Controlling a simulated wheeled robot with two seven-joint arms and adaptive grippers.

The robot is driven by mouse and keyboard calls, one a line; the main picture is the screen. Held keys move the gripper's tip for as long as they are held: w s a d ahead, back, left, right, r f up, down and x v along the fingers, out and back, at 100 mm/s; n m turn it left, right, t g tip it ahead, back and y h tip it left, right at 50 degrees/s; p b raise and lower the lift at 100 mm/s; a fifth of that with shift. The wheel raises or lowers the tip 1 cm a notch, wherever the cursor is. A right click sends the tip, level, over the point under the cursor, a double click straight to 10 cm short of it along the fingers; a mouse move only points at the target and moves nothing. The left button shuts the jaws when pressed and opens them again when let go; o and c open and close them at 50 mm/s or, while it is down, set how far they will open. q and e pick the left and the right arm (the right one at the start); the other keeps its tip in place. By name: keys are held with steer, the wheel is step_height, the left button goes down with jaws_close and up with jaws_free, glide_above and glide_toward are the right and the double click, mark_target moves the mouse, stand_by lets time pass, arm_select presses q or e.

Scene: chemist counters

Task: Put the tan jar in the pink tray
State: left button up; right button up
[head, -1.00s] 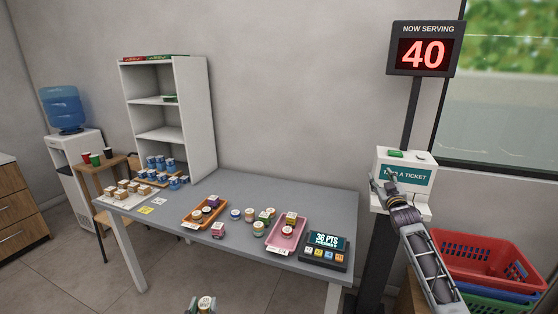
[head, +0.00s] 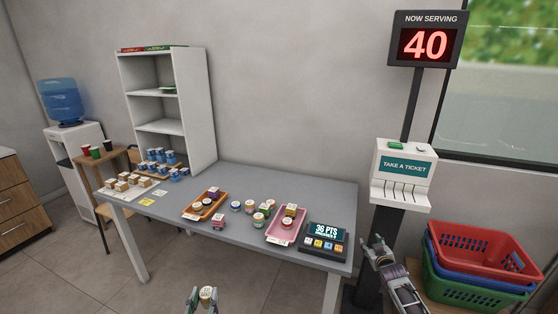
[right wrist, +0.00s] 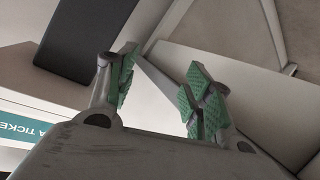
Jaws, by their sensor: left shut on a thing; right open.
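My left gripper (head: 206,300) is at the bottom edge of the head view, shut on a small jar with a pale tan top (head: 207,292). They are in front of the table, apart from it. The pink tray (head: 297,225) lies at the right part of the table, with a jar and a small box in it. My right gripper (head: 377,246) is below the ticket machine in the head view. In the right wrist view its green-padded fingers (right wrist: 160,90) are apart with nothing between them.
The grey table (head: 245,240) also carries an orange tray (head: 189,212), loose jars and a point display (head: 326,236) right of the pink tray. The ticket machine (head: 404,165) stands right of the table. Stacked baskets (head: 475,250) are at the far right. The table's front middle is clear.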

steer(key=s+a+f+g, duration=0.1)
steer(key=s+f+g, duration=0.2)
steer(key=s+f, duration=1.15)
steer(key=s+a+f+g, duration=0.1)
steer(key=s+f+g, duration=0.2)
steer(key=s+f, duration=1.2)
steer(key=s+a+f+g, duration=0.1)
steer(key=s+f, duration=0.5)
steer(key=s, duration=0.6)
steer(key=s+a+f+g, duration=0.1)
steer(key=s+f+g, duration=0.2)
steer(key=s+f, duration=0.4)
steer(key=s+a+f+g, duration=0.2)
steer(key=s+f, duration=0.5)
steer(key=s, duration=1.2)
steer(key=shift+g, duration=0.5)
